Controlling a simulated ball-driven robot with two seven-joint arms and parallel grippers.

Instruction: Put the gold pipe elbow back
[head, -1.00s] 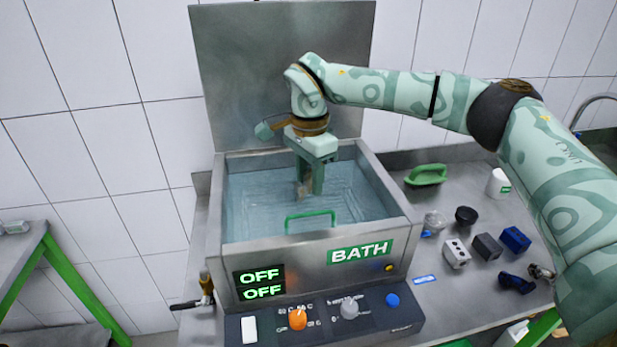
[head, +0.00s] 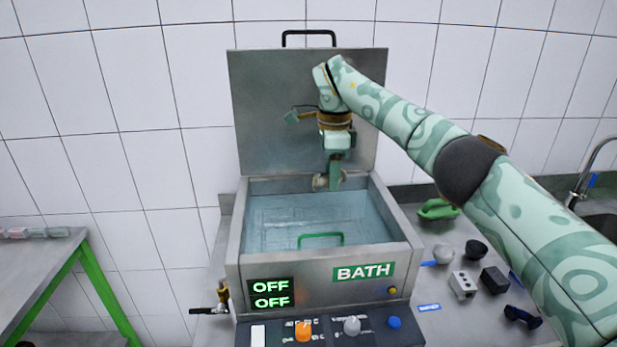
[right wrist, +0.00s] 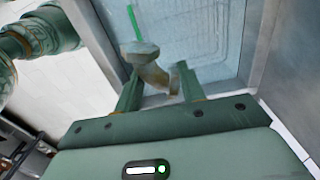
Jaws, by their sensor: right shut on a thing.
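The gold pipe elbow (head: 321,182) looks dull tan-gold in the head view. My right gripper (head: 334,178) is shut on it and holds it above the back part of the open bath (head: 241,245), in front of the raised lid (head: 285,110). In the right wrist view, the elbow (right wrist: 152,70) sits between the two fingers of my right gripper (right wrist: 155,84), with its flanged end turned away from the palm. Blue water and a green handle (head: 320,240) show in the bath below. My left gripper is not in view.
The bath's two displays (head: 271,294) read OFF. Right of the bath stand a green handle-shaped piece (head: 438,209), a black cup-shaped piece (head: 476,249), a grey block (head: 463,285) and a dark block (head: 494,280). A green-legged table (head: 45,262) is at the left.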

